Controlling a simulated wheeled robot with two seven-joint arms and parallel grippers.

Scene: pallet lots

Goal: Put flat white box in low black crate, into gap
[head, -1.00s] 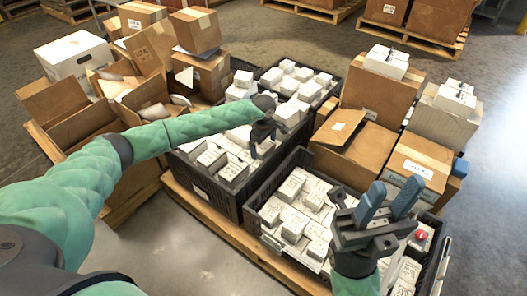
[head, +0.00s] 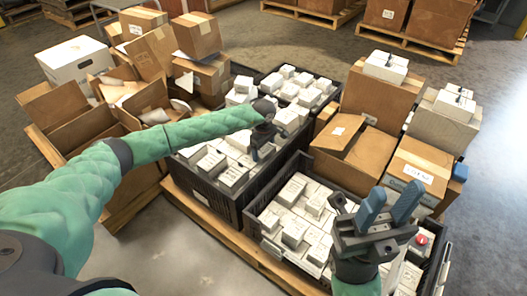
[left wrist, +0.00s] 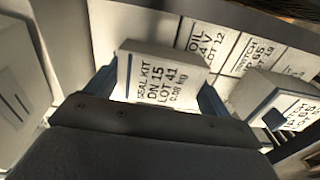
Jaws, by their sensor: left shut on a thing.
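My left gripper (head: 260,146) is over the tall black crate (head: 214,197), among its white boxes. In the left wrist view its blue fingers are shut on a small white box (left wrist: 140,75) labelled SEAL KIT DN 15. In the head view the gripper hides most of this box, and I cannot tell how far it is clear of the boxes below. The low black crate (head: 441,262) stands at front right with several white boxes in it; my right arm covers part of it. My right gripper (head: 389,203) is above it, fingers apart and empty.
Another black crate (head: 333,97) of white boxes stands behind. Brown cartons (head: 375,98) rise behind the low crate, with white boxes on top. Open cartons (head: 85,125) fill a pallet at left. A red round thing (head: 421,239) lies in the low crate. Floor in front is clear.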

